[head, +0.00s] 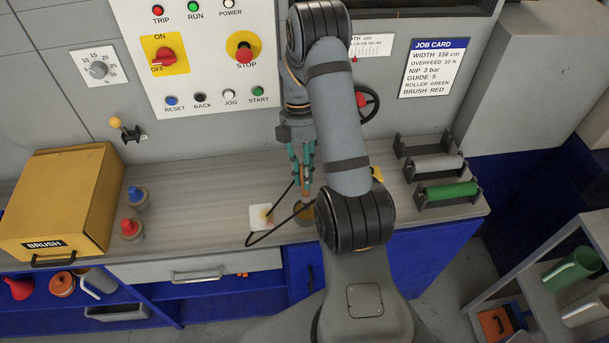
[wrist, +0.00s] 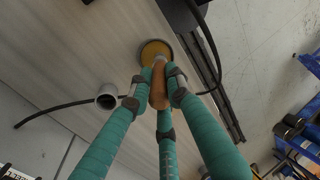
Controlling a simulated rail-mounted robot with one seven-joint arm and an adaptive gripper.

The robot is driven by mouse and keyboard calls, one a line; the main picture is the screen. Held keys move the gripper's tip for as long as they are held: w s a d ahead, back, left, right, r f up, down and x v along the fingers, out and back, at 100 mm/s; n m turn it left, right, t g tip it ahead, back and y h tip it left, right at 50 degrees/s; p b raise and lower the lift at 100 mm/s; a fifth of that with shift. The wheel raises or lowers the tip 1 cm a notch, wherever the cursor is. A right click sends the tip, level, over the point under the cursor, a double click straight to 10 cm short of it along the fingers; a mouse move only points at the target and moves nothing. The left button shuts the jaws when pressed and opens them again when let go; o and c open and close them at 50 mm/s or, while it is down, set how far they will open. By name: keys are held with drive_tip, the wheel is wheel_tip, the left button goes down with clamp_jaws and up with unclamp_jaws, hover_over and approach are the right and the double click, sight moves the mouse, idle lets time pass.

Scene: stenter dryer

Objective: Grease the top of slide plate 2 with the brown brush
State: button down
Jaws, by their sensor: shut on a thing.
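My gripper (head: 303,186) points down over the workbench. Its teal fingers are closed around an orange-brown handle, the brown brush, which also shows between the fingertips in the wrist view (wrist: 158,88). A round ochre disc (wrist: 155,50) with a dark rim lies just past the handle's end. The disc also shows low on the bench in the head view (head: 303,212), partly behind my arm. I cannot tell whether the brush touches it. No label for slide plate 2 is readable. A white square plate (head: 261,217) with an orange smear lies left of the gripper.
A blue-handled brush (head: 135,194) and a red-handled brush (head: 129,227) stand beside the yellow BRUSH box (head: 62,205). Green (head: 447,190) and pale (head: 436,164) rollers rest in holders at right.

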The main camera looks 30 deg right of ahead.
drive_tip(key=shift+f+b, duration=0.4)
drive_tip(key=shift+f, duration=0.25)
idle(1.3)
drive_tip(key=shift+r, duration=0.15)
wheel_tip(320, 180, up, 7)
drive_tip(key=p, duration=0.6)
idle(0.6)
